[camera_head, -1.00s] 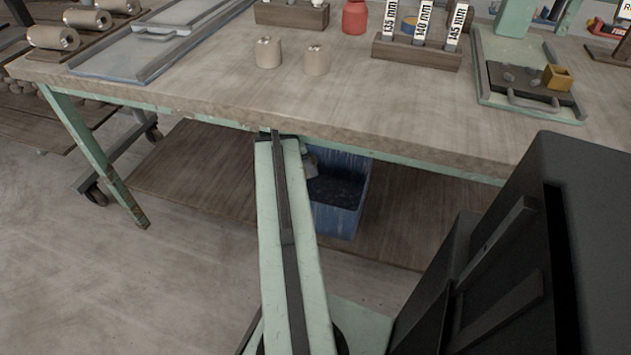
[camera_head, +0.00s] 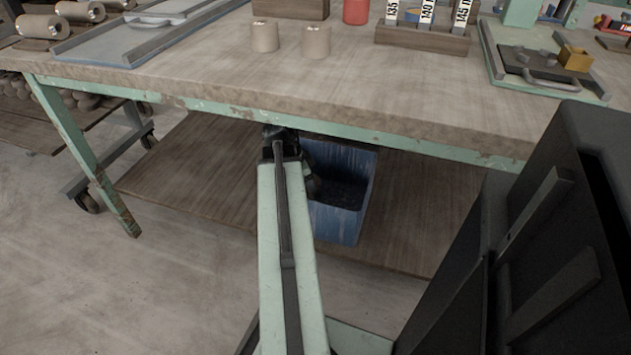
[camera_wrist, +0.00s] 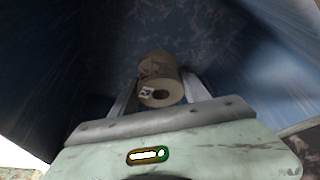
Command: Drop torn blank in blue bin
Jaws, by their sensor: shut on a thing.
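The blue bin (camera_head: 338,228) stands on the low shelf under the workbench, with dark stuff in its bottom. In the wrist view, its blue walls (camera_wrist: 235,45) surround the scene. My gripper (camera_wrist: 160,88) is shut on the torn blank (camera_wrist: 158,68), a brown clay cylinder with a hole in its end and a small printed mark. The blank is between the two fingers, with the bin's inside behind it. In the head view my arm reaches under the bench edge at the bin's left side; the blank cannot be made out there.
The bench top (camera_head: 400,95) overhangs the bin, with a green rail (camera_head: 420,148) along its front. Two pale blanks (camera_head: 265,37) (camera_head: 316,41) stand on it. A tray with a yellow block (camera_head: 575,58) is at right. The wooden shelf (camera_head: 195,170) is bare left of the bin.

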